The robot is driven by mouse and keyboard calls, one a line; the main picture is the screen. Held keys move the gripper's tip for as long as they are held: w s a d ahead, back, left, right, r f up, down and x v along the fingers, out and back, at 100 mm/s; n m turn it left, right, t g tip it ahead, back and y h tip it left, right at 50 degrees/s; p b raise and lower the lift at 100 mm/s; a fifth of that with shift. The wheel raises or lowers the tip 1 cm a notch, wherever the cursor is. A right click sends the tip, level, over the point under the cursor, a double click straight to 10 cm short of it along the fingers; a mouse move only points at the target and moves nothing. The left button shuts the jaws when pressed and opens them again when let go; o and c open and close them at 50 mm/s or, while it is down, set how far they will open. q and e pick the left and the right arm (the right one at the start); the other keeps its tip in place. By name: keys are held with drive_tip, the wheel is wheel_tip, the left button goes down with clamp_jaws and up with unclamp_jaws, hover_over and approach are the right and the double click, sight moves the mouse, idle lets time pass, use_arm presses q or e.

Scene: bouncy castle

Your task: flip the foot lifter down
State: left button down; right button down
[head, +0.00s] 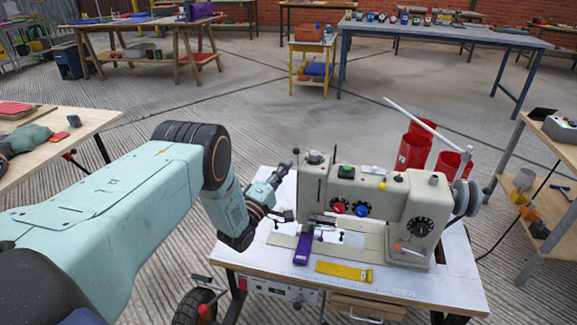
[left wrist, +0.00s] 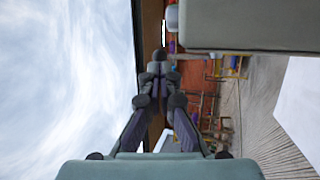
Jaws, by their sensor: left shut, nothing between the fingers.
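The cream sewing machine (head: 385,203) stands on a white-topped table, with its head end at the left. I cannot surely pick out the foot lifter; small dark and metal parts crowd the lower head. My left gripper (head: 283,171) is close to the left side of the machine head, pointing up and right. In the left wrist view its fingers (left wrist: 160,55) meet at the tips, shut and empty. A grey-green block, probably part of the machine (left wrist: 250,25), fills the upper right there. My right gripper is not in view.
On the sewing table (head: 450,280) lie a purple piece (head: 303,248) under the head and a yellow strip (head: 343,272) in front. Red thread cones (head: 413,150) stand behind the machine. A wooden table (head: 100,118) is at left, a shelf (head: 550,150) at right.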

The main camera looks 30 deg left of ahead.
use_arm(q)
drive_tip(key=shift+x, duration=1.1)
drive_tip(key=shift+r, duration=0.1)
drive_tip(key=shift+w+r+g+p, duration=0.15)
drive_tip(key=shift+g+p, duration=0.15)
